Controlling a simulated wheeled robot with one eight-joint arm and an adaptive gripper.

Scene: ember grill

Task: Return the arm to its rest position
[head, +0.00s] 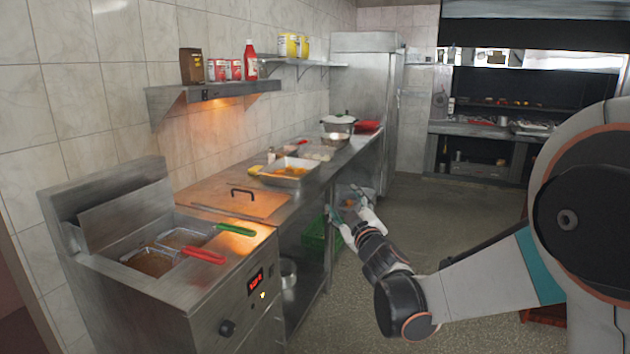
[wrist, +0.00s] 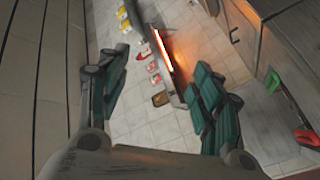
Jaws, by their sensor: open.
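My arm reaches in from the right in the head view. My gripper (head: 349,213) is in the air in front of the steel counter, over the aisle side. It also shows in the wrist view (wrist: 150,75), with its two dark green fingers wide apart. It is open and nothing is between the fingers. Beyond the fingers in the wrist view are the tiled wall and the wall shelf (wrist: 170,65), seen tilted.
The fryer (head: 170,275) with red and green basket handles stands at the front left. The steel counter (head: 335,165) holds a tray (head: 290,170) and a pot (head: 339,122). A wall shelf (head: 215,92) hangs above. The floor (head: 440,225) beyond my arm is clear.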

